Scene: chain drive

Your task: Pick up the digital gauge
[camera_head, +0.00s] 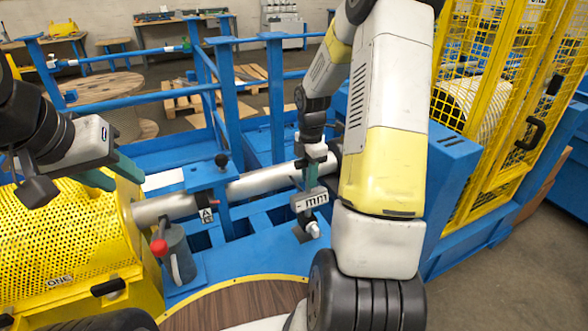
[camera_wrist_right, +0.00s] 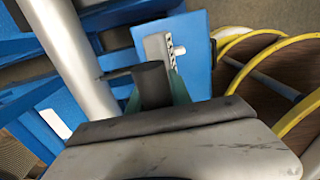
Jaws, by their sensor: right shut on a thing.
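The digital gauge (camera_head: 310,199) is a pale grey box marked "mm" with a small light knob below it. It hangs beside a long pale shaft (camera_head: 262,180) in the head view. My right gripper (camera_head: 312,176) is above the gauge and shut on it. In the right wrist view, a dark block (camera_wrist_right: 152,84) sits between the teal fingers, with the gauge's grey body (camera_wrist_right: 157,50) just beyond. My left gripper (camera_head: 110,174) is open and empty, its teal fingers apart above the yellow guard. I cannot tell whether the gauge touches the shaft.
A yellow perforated guard (camera_head: 70,240) stands at the left. A round wooden top (camera_head: 240,305) with a yellow rim is at the front. A yellow mesh cage (camera_head: 480,190) closes the right side.

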